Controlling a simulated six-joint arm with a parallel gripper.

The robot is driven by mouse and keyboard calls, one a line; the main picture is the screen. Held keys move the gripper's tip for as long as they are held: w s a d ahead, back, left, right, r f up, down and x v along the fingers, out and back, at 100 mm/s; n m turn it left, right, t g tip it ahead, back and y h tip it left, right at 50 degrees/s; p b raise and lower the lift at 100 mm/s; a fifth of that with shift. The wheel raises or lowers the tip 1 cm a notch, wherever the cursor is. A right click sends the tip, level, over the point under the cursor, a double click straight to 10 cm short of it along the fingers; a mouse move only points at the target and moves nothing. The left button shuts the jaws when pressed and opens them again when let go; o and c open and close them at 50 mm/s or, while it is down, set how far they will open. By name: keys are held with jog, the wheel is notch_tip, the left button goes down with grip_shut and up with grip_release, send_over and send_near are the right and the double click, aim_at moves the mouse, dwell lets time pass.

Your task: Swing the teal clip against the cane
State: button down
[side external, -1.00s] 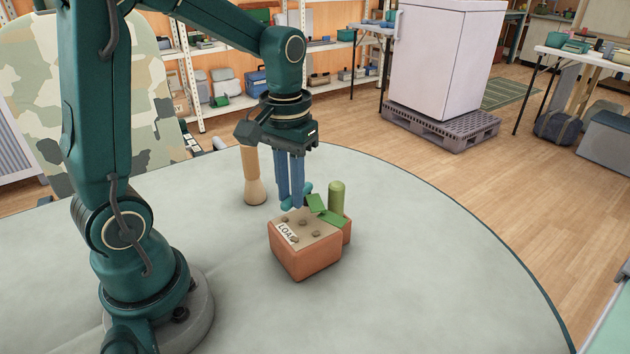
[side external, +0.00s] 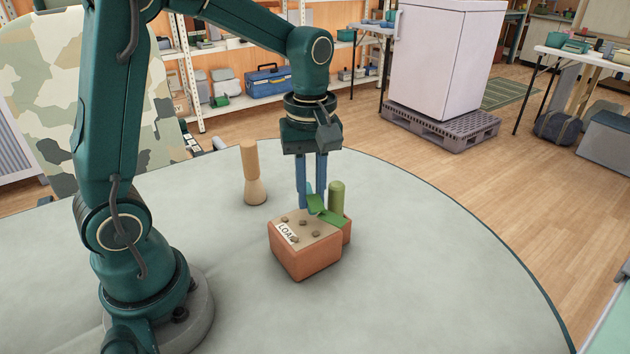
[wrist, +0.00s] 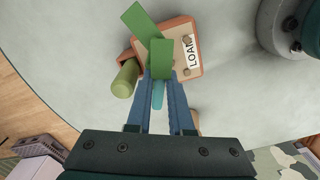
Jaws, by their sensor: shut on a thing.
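My gripper (side external: 312,208) points down over the back of the crate, its two blue fingers shut on the teal clip (side external: 309,188). In the wrist view the clip (wrist: 157,95) lies between the fingers, partly hidden by them. An upright olive-green cylinder (side external: 337,198), which looks like the cane, stands just right of the fingers, behind the crate. It also shows in the wrist view (wrist: 124,80). I cannot tell whether the clip touches it. Two crossed flat green strips (side external: 324,212) lie by the fingertips and the cylinder's foot.
A tan wooden peg (side external: 251,172) stands upright to the left. The table's right side is clear.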

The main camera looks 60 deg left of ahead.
jog(key=shift+w+d+n, duration=0.1)
jog(key=shift+w+n, duration=0.2)
jog(key=shift+n, duration=0.4)
jog(key=c, duration=0.8)
grip_release()
